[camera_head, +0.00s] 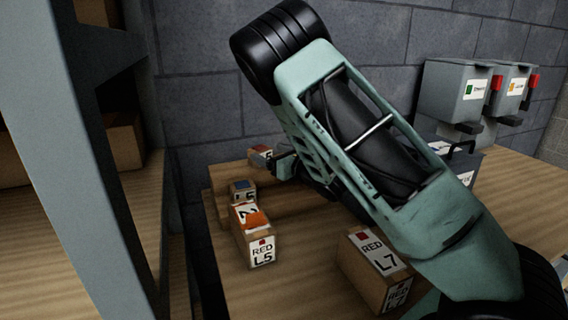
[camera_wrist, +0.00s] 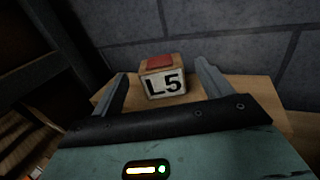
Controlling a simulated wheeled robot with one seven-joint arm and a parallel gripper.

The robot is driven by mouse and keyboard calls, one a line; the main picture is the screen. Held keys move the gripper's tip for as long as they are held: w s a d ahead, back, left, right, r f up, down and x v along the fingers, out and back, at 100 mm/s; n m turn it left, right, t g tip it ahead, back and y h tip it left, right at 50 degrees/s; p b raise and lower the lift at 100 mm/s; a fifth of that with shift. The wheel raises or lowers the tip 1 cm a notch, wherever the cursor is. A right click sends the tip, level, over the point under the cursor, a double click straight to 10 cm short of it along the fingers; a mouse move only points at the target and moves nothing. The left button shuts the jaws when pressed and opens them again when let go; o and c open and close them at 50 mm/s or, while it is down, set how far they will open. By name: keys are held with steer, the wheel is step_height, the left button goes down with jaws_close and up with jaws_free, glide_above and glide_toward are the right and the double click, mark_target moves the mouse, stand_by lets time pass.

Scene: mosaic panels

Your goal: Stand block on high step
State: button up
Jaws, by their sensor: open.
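A small wooden block with a red top and a white "L5" face (camera_wrist: 164,84) stands on the wooden high step (camera_wrist: 235,84). In the head view this block (camera_head: 261,153) is at the back of the step (camera_head: 222,176), close to the wall. My gripper (camera_wrist: 161,70) is open, with one finger on each side of the block in the wrist view. I see gaps between the fingers and the block. In the head view my gripper (camera_head: 284,163) is just right of the block, and my arm hides part of the area behind it.
Grey bins (camera_head: 455,92) hang on the wall at right. A grey shelf post (camera_head: 80,150) stands at left.

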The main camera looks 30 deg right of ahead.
steer(key=s, duration=0.3)
steer(key=s+d+b, duration=0.1)
steer(key=s, duration=0.1)
steer(key=shift+s, duration=0.3)
